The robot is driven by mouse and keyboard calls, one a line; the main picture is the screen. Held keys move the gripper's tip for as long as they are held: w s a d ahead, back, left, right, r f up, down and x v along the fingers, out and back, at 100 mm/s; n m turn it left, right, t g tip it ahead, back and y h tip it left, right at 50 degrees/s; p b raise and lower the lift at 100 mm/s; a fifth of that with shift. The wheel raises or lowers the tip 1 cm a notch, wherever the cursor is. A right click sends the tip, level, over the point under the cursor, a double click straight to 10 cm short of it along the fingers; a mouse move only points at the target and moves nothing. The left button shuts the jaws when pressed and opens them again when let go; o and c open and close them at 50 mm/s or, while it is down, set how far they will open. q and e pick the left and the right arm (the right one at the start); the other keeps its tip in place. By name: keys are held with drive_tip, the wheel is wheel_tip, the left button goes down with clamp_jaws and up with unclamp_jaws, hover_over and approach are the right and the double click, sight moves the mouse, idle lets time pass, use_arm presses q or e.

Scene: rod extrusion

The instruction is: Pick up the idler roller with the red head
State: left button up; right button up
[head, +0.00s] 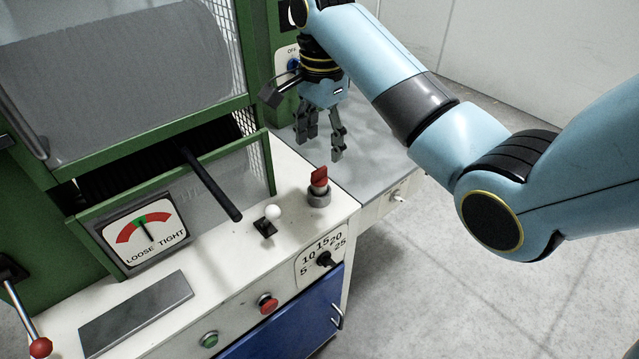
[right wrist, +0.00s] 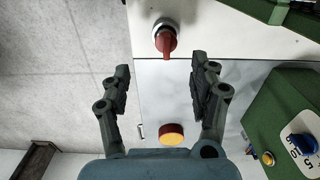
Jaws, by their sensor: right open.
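A short round piece with a red top and a yellow side (right wrist: 172,133) shows in the right wrist view on the grey surface; it looks like the red-headed idler roller. In the head view I cannot make it out; my right gripper may hide it. My right gripper (head: 318,150) points down above the grey side table, open and empty. In the right wrist view its fingers (right wrist: 160,75) are spread, and the red-topped piece appears between their bases, apart from both. My left gripper is out of view.
A red knob in a grey collar (head: 319,190) stands on the white console's corner, close to the gripper. A white-balled lever (head: 273,212) and a black bar (head: 212,186) are left of it. The green machine frame (head: 258,60) rises behind. Open floor lies right.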

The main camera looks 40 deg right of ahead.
sight(319, 170)
drive_tip(key=shift+w+f, duration=0.25)
drive_tip(key=shift+f, duration=0.1)
wheel_tip(319, 170, down, 4)
drive_tip(key=shift+r+m, duration=0.1)
drive_tip(key=shift+m, duration=0.2)
drive_tip(key=f, duration=0.6)
drive_tip(key=shift+w+d, duration=0.15)
drive_tip(key=shift+w, duration=0.15)
drive_tip(key=shift+r, duration=0.1)
clamp_jaws()
